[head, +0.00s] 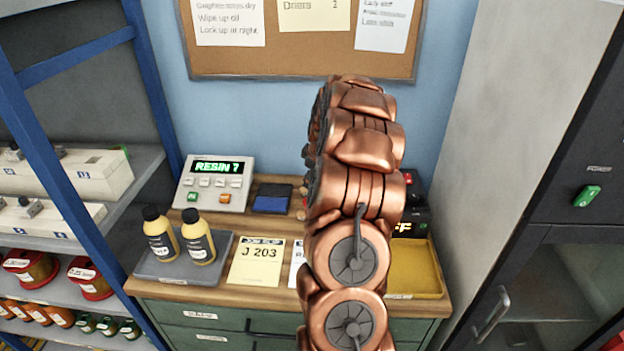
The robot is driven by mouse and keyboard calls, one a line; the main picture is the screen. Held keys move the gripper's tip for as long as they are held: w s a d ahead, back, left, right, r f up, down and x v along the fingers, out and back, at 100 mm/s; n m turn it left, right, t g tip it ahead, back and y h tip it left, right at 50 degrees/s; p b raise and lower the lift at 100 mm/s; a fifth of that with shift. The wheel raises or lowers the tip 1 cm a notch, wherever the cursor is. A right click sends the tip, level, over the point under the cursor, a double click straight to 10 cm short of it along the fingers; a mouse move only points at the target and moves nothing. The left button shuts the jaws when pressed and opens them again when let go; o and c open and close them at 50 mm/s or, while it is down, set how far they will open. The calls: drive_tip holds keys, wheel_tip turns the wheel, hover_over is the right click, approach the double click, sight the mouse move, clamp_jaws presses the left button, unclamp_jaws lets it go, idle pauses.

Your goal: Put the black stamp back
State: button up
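I cannot make out the black stamp in the head view. My copper arm stands in front of the middle of the bench and hides part of it. My gripper does not show; it is out of sight behind or beyond the arm. A stamp pad with a blue face and dark lid (272,198) lies on the wooden bench top (222,225), left of the arm.
A panel reading RESIN 7 (214,183) stands at the back left. Two yellow bottles (198,240) stand on a grey tray (150,263). A J 203 card (258,262) lies in front. Right of the arm are a black device (408,222) and a yellow tray (415,272).

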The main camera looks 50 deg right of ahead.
drive_tip(key=b+v, duration=0.3)
drive_tip(key=v, duration=0.8)
drive_tip(key=s+a+r+g+y, duration=0.1)
drive_tip(key=s+a, duration=0.2)
drive_tip(key=a, duration=1.1)
drive_tip(key=s+a+g+y, duration=0.1)
drive_tip(key=s+a, duration=0.1)
drive_tip(key=a, duration=1.2)
drive_tip(key=s+a+f+m+g, duration=0.1)
drive_tip(key=s+a+f+g, duration=0.1)
drive_tip(key=s+a, duration=0.5)
drive_tip(key=s+a+f+m+g, duration=0.1)
drive_tip(key=s+a, duration=0.7)
drive_tip(key=s, duration=0.9)
drive_tip(key=shift+s+f+m+g, duration=0.25)
drive_tip(key=shift+f+m+g, duration=0.15)
drive_tip(key=shift+f+m, duration=0.3)
